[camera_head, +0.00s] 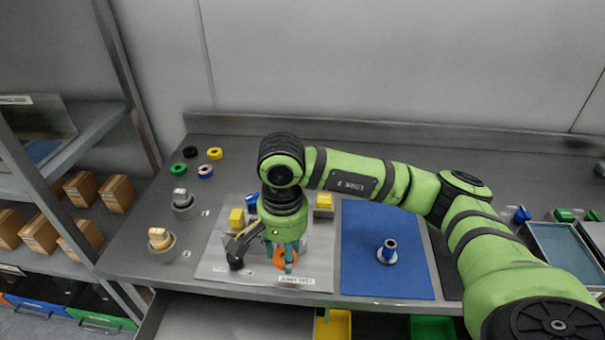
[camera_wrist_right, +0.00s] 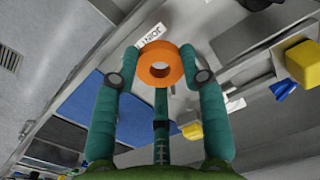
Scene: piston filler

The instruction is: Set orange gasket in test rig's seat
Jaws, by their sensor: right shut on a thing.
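The orange gasket (camera_wrist_right: 144,64) is a thick ring held between the teal fingertips of my right gripper (camera_wrist_right: 160,70) in the right wrist view. In the head view my right gripper (camera_head: 284,258) points down over the front part of the light grey test rig plate (camera_head: 215,268). The gasket (camera_head: 278,259) shows only partly there, behind the fingers, low over the plate. The rig's seat is hidden or cannot be made out, and I cannot tell whether the gasket touches anything below. My left gripper is not in view.
A dark angled part (camera_head: 236,257) is just left. A blue mat (camera_head: 375,226) with a flanged metal piece (camera_head: 387,254) lies right. Several small rings (camera_head: 205,171) lie back left.

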